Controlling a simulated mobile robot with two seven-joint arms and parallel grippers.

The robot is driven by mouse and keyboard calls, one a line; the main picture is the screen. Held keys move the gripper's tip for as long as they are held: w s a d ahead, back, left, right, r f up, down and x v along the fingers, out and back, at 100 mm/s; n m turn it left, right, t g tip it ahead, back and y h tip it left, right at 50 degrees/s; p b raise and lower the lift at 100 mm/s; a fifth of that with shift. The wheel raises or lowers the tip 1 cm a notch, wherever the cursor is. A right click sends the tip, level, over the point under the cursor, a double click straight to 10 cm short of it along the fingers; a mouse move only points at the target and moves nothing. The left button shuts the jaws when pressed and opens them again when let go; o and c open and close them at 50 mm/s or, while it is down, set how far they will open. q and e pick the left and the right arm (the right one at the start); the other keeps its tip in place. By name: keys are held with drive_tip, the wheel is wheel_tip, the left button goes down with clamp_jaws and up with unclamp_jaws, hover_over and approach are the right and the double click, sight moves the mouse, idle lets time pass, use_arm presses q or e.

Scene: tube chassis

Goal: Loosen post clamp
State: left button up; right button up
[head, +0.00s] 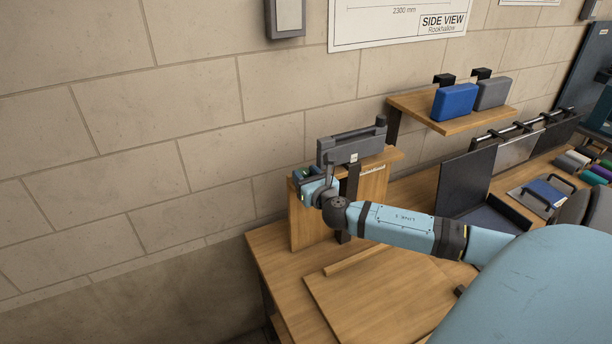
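A dark grey device (350,146) with a long body and a knob at its right end sits on top of an upright wooden stand (372,188) near the wall. A dark vertical bar (348,190) runs down the stand's front. I cannot tell for sure which part is the post clamp. My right gripper (304,176) is at the stand's upper left, just below the device's left end. The wrist hides part of the stand and bar. Whether the fingers touch anything or are open is too small to tell. My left gripper is not in view.
A wooden board (375,300) lies on the bench below my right arm. A wall shelf (455,122) holds a blue block (455,102) and a grey block (493,93). Dark panels (465,178), a tray and coloured rolls (592,174) crowd the bench's right side.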

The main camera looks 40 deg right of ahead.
drive_tip(key=o, duration=0.3)
drive_tip(key=shift+s, duration=0.1)
drive_tip(key=shift+s+a+f, duration=0.1)
drive_tip(key=shift+s, duration=0.25)
drive_tip(key=b+v, duration=0.2)
drive_tip(key=v, duration=1.1)
drive_tip(key=shift+b, duration=0.4)
